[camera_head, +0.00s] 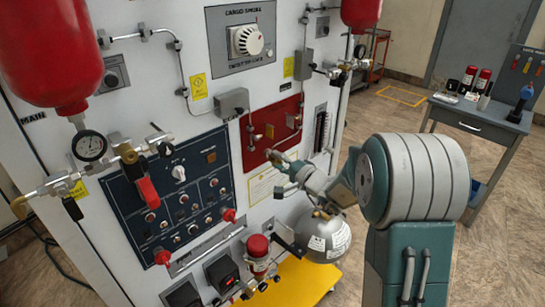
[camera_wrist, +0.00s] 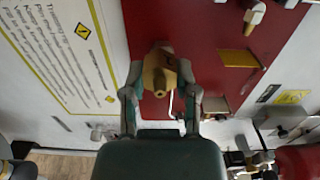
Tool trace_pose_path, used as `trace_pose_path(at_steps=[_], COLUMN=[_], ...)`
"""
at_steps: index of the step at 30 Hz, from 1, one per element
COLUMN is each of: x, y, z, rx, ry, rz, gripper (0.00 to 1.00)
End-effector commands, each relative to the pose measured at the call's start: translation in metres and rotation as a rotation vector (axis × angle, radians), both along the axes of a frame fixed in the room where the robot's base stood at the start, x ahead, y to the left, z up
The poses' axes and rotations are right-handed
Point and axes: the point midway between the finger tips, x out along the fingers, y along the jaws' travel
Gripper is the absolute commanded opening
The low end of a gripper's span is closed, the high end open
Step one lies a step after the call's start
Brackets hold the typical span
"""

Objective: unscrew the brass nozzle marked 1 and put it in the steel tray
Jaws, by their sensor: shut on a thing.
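A brass nozzle (camera_wrist: 160,72) is between the fingertips of my gripper (camera_wrist: 160,85) in the wrist view. The fingers are shut on its sides, and its open end faces the wrist camera. The red panel (camera_wrist: 205,40) lies behind it. I cannot tell whether the nozzle still touches the panel, and no mark 1 is legible. In the head view my gripper (camera_head: 284,165) is at the lower part of the red panel (camera_head: 262,127), with the nozzle too small to make out clearly. I cannot make out the steel tray in either view.
A grey cylinder (camera_head: 329,238) sits below my arm. Red bottles (camera_head: 50,50) and a gauge (camera_head: 90,146) are at the left. A grey table (camera_head: 480,116) with bottles stands at the right, with open floor before it.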

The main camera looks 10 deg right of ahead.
Motion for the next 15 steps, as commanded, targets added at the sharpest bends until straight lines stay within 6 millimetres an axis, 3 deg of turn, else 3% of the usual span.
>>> trace_pose_path(at_steps=[15], x=[-0.014], y=[-0.011], z=[0.001], rx=[0.001], ry=[-0.003], rz=[-0.002], gripper=[0.00])
